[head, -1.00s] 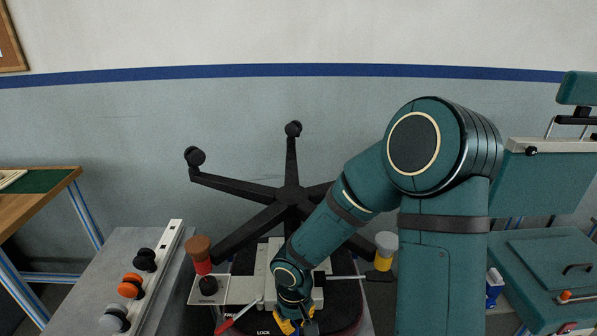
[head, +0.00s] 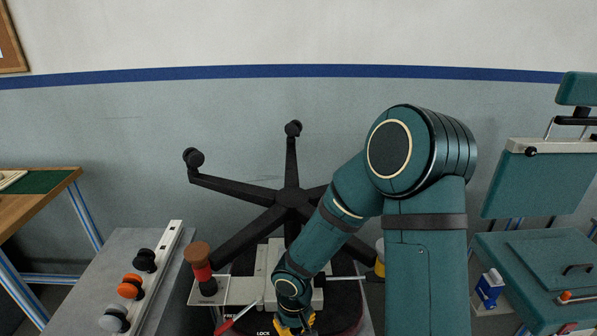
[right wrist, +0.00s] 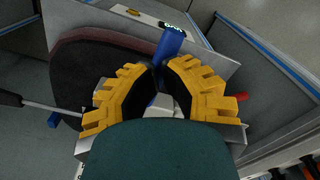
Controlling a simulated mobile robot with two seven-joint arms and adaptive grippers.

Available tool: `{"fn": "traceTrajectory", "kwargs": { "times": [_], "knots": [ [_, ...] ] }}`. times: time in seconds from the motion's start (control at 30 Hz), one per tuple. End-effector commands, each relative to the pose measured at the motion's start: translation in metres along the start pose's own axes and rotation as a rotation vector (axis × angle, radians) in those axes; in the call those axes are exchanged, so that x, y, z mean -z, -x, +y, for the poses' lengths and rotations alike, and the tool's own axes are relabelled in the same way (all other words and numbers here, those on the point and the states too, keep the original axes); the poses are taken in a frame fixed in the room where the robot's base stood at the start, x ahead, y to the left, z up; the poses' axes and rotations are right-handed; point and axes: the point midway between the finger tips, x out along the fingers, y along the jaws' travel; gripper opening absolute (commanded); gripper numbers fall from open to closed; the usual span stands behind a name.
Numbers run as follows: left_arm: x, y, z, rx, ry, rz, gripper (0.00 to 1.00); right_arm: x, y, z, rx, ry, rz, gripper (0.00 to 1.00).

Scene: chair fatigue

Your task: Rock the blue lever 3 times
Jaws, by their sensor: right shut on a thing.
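The blue lever (right wrist: 168,42) shows in the right wrist view as a blue cylinder just beyond my right gripper's fingertips, with a little blue also between the fingers. My right gripper (right wrist: 158,70) has yellow ribbed fingers with black pads, closed in on the lever. In the head view the right gripper (head: 294,326) is at the bottom edge, in front of the upturned chair's mechanism (head: 262,285). The lever is hidden there behind the gripper and arm. The chair's black star base (head: 291,197) points upward. My left gripper is not in view.
A brown-capped red cylinder (head: 201,262) stands left of the mechanism, and a yellow cylinder (head: 380,262) right of it, partly behind my arm. A red-handled lever (head: 232,321) sticks out lower left. A grey table (head: 105,258) with knobs stands at left, a blue carton (head: 489,290) at right.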

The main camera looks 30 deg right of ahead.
Motion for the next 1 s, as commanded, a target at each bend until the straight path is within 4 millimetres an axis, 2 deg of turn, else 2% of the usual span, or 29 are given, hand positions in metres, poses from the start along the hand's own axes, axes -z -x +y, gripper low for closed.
{"fn": "traceTrajectory", "kwargs": {
  "times": [1.0],
  "knots": [
    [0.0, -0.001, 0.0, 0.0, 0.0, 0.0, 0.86, 0.002, -0.029, 0.0, 0.001, 0.001, 0.004, 0.0]
  ]
}}
